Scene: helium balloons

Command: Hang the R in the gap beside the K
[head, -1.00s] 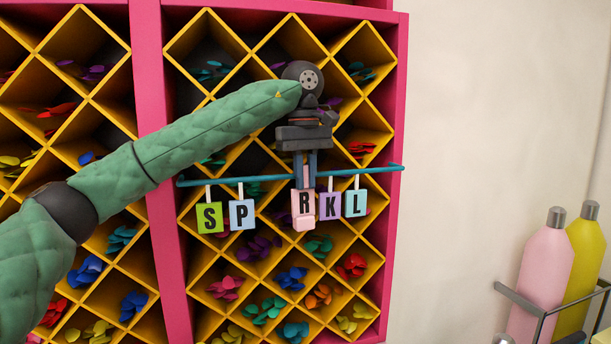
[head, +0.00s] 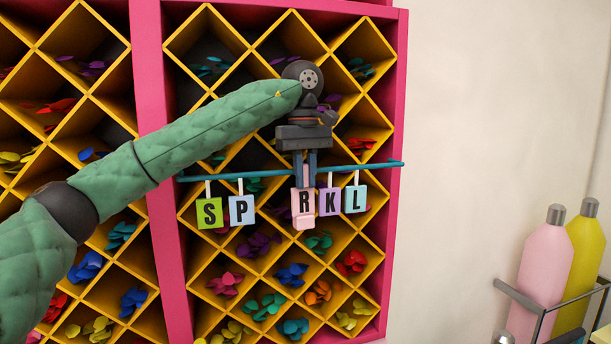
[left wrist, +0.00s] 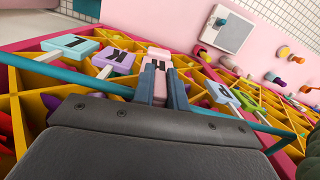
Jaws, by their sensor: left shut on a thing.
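A pink R tile (head: 304,208) is between the fingers of my left gripper (head: 305,176), which is shut on its upper stem. The tile is just left of the lilac K tile (head: 329,202), with little or no space between them. The teal rod (head: 258,174) passes at the fingers; whether the R's hook is on it is hidden. The wrist view also shows the R (left wrist: 157,56) between the fingertips, with the K (left wrist: 117,60) to its left. My right gripper is in neither view.
A green S tile (head: 209,214) and a blue P tile (head: 242,211) hang left of a wide gap before the R. A teal L tile (head: 355,199) hangs right of the K. Behind is a yellow diamond-celled shelf (head: 240,285). Bottles (head: 543,270) stand at the right.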

